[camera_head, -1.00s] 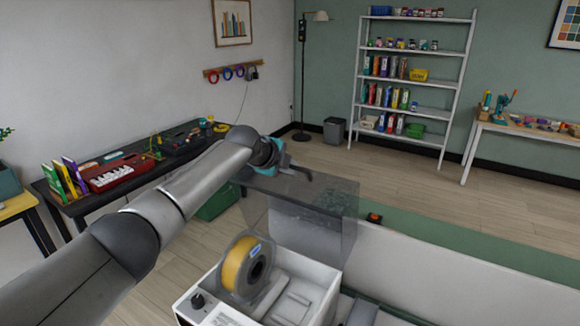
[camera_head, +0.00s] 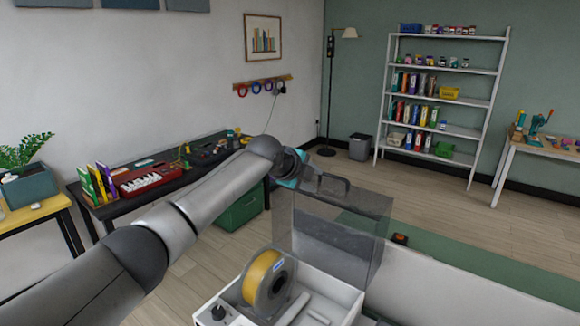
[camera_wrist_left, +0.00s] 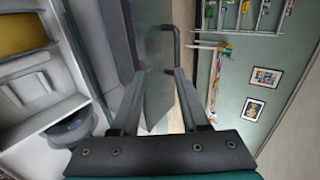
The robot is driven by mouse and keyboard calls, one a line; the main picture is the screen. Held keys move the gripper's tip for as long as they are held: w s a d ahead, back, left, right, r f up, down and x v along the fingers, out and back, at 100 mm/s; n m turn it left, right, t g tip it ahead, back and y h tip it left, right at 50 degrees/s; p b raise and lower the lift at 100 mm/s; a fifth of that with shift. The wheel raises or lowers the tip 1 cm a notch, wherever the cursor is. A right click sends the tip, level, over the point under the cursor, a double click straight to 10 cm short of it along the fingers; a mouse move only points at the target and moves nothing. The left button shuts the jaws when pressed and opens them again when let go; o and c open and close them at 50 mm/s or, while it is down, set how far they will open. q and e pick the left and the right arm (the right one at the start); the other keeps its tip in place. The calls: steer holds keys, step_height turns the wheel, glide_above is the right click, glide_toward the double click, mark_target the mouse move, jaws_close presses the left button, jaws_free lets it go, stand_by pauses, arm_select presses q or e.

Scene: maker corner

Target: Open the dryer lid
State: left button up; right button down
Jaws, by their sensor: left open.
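The dryer (camera_head: 342,294) is a white box at the bottom centre of the head view, with a yellow filament spool (camera_head: 262,278) inside. Its clear smoky lid (camera_head: 345,232) stands raised, roughly upright, at the back of the box. A dark handle (camera_head: 330,184) sits on the lid's upper edge. My left gripper (camera_head: 309,176) is at the lid's upper left, beside the handle, its fingers mostly hidden. In the left wrist view my gripper (camera_wrist_left: 160,76) has its fingers apart, with the lid's clear panel and the handle (camera_wrist_left: 172,36) just beyond them. My right gripper does not show.
A white shelf (camera_head: 440,125) and a workbench (camera_head: 555,152) stand at the back right.

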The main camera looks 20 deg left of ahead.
arm_select(q)
steer(key=b+v, duration=0.1)
steer(key=v, duration=1.1)
steer(key=shift+s+r+b, duration=0.25)
steer(key=shift+r+b, duration=0.05)
steer(key=shift+a, duration=0.15)
